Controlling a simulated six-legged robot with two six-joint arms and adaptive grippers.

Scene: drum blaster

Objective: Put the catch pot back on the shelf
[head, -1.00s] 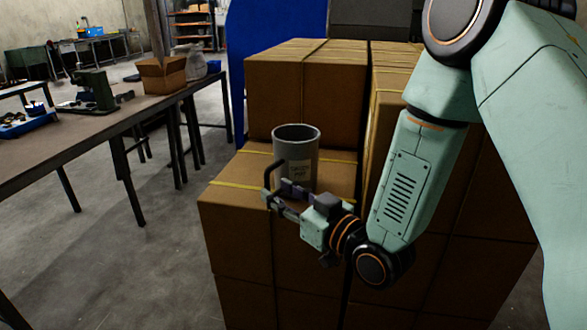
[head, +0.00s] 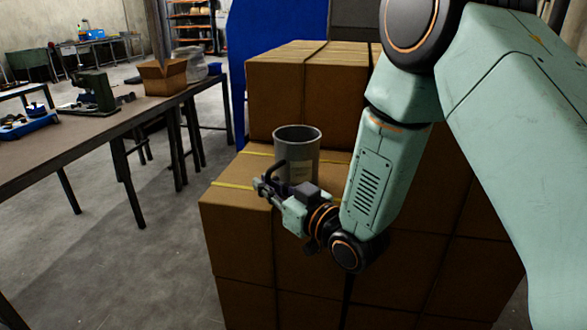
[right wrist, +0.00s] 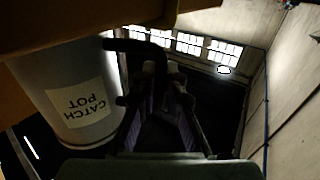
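The catch pot (head: 300,160) is a grey open-topped cylinder with a dark handle on its near left side. It stands upright on a lower cardboard box (head: 228,187). In the right wrist view the pot (right wrist: 78,85) fills the left and shows its "CATCH POT" label. My right gripper (head: 265,184) is at the handle, in front of the pot. In the right wrist view its fingers (right wrist: 165,95) look apart, with the dark handle (right wrist: 155,58) by their tips. Whether they touch it is unclear. My left gripper is not in view. No shelf for the pot is clearly identifiable.
Taller cardboard boxes (head: 290,85) stand behind and right of the pot. A long workbench (head: 60,150) at left carries an open carton (head: 162,76) and a green machine (head: 95,90). Distant shelving (head: 190,25) is at the back. Floor between bench and boxes is clear.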

